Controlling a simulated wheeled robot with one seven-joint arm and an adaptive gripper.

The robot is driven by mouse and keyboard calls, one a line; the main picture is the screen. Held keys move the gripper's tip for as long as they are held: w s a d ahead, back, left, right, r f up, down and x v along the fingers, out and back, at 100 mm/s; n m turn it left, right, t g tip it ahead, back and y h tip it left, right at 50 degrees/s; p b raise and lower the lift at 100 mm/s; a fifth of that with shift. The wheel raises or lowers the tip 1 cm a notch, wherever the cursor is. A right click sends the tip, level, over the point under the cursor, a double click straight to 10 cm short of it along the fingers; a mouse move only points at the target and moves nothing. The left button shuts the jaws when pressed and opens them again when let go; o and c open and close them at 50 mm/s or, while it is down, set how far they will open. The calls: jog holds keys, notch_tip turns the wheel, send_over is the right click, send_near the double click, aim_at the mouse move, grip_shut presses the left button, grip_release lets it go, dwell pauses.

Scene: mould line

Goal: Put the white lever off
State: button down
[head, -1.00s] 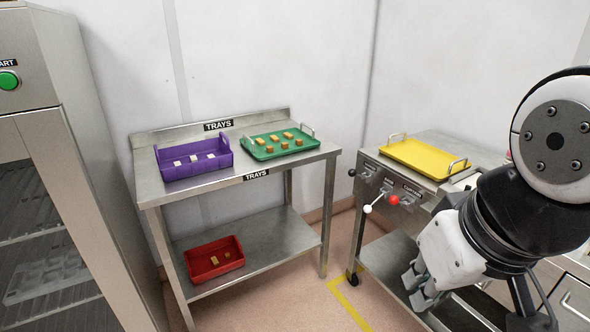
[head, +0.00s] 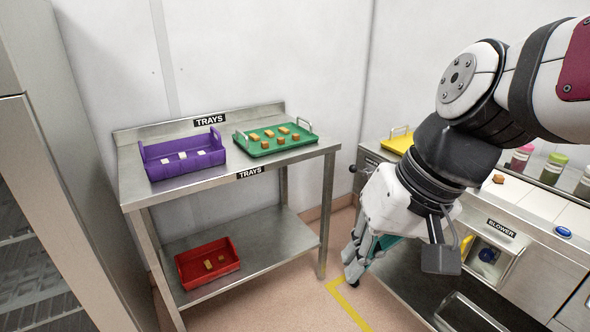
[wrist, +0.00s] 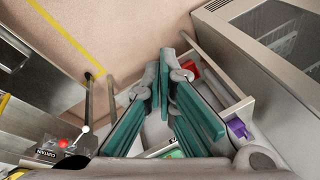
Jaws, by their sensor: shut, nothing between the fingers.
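The white lever (wrist: 84,130) shows at the lower left of the wrist view, its white ball sticking out from the front of the steel bench beside a red-knobbed lever (wrist: 63,143). In the head view my arm hides both levers. My gripper (head: 354,268) hangs in front of that bench, fingers pointing down, well apart from any lever. In the wrist view my gripper (wrist: 168,65) has its teal fingers drawn together with nothing between them, and the white lever lies to their left.
A black knob (head: 353,168) shows at the bench's left end. A steel tray table (head: 285,162) stands left with a purple crate (head: 184,174), a green tray (head: 243,148) and a red bin (head: 190,279). A yellow tray (head: 397,139) is partly hidden. Floor between table and bench is clear.

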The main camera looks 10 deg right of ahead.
jog(key=w+f+m+t+y+b, duration=0.1)
jog(key=w+f+m+y+b, duration=0.2)
jog(key=w, duration=0.6)
jog(key=w+f+m+t+y+b, duration=0.15)
jog(key=w+f+b, duration=0.3)
jog(key=w, duration=0.45)
jog(key=w+d+f+m+t+y+b, duration=0.2)
jog(key=w+d+f+m+t+b, duration=0.4)
jog(key=w, duration=0.7)
jog(key=w+d+f+m+t+h+b, duration=0.2)
jog(key=w+d+f+m+h, duration=0.1)
jog(key=d+f, duration=0.5)
jog(key=w+d+f+m+t+h+b, duration=0.2)
jog(key=d+f, duration=0.6)
jog(key=d, duration=0.5)
jog(key=w+d+f+m+t+h+b, duration=0.2)
jog(key=w+d+f+m+h+b, duration=0.1)
jog(key=d+f, duration=0.5)
jog(key=shift+w+d+m+h+b, duration=0.35)
jog(key=shift+w+d+h+b, duration=0.3)
jog(key=shift+d, duration=0.55)
jog(key=w+b, duration=0.2)
jog(key=w, duration=0.8)
jog(key=shift+a+f, duration=0.2)
jog(key=shift+f, duration=0.25)
